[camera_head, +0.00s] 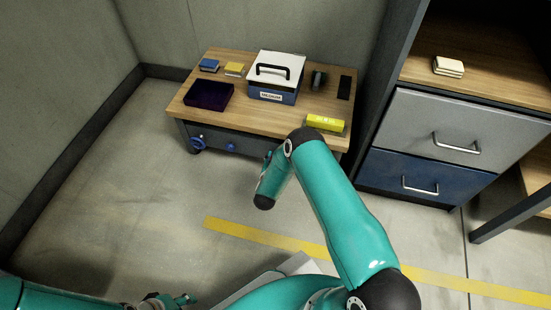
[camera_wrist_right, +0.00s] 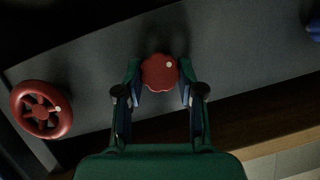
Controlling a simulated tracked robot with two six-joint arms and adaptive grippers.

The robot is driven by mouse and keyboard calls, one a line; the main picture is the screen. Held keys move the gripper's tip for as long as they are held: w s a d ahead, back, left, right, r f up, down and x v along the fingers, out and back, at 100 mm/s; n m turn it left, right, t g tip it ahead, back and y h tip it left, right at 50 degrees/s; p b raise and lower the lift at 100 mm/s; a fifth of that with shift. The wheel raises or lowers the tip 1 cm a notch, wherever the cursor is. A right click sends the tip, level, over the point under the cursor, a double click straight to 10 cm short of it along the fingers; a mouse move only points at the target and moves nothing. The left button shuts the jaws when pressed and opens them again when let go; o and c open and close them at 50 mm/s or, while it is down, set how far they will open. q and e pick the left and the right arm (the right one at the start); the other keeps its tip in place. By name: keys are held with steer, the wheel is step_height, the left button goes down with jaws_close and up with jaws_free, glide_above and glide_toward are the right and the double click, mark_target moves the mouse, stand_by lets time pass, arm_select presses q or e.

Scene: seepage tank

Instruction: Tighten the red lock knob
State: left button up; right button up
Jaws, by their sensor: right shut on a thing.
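In the right wrist view, the red lock knob (camera_wrist_right: 159,71) is a scalloped disc with a pale dot at its upper right, on a dark grey panel. My right gripper (camera_wrist_right: 160,78) is shut on it, one finger on each side. In the head view the red knob does not show, and my right arm covers part of the workbench front. My left gripper (camera_head: 176,300) is low at the bottom left of the head view, far from the bench. It is partly cut off, and its jaw state is unclear.
A red spoked handwheel (camera_wrist_right: 41,109) sits left of the knob. Blue knobs (camera_head: 231,147) are on the bench front. The wooden bench (camera_head: 222,114) bears a blue-white toolbox (camera_head: 272,92), a dark tray (camera_head: 209,95) and a yellow box (camera_head: 325,124). A drawer cabinet (camera_head: 440,120) stands right.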

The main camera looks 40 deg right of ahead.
steer(key=shift+s+m, duration=0.1)
steer(key=shift+m, duration=0.2)
steer(key=m+t, duration=0.2)
steer(key=m, duration=0.5)
steer(key=f+m+t+h+b, duration=0.1)
steer(key=m+t, duration=0.2)
steer(key=m, duration=0.4)
steer(key=f+m+t+h+b, duration=0.1)
steer(key=m+t, duration=0.1)
steer(key=m, duration=0.4)
steer(key=shift+s+d+m+t, duration=0.1)
steer(key=shift+s+m+t, duration=0.2)
steer(key=shift+m, duration=0.1)
steer(key=shift+f+h, duration=0.1)
steer(key=shift+h, duration=0.2)
stand_by(0.3)
steer(key=o, duration=1.1)
steer(key=shift+w, duration=0.1)
steer(key=shift+o, duration=0.2)
steer(key=shift+w+r, duration=0.1)
steer(key=shift+r, duration=0.15)
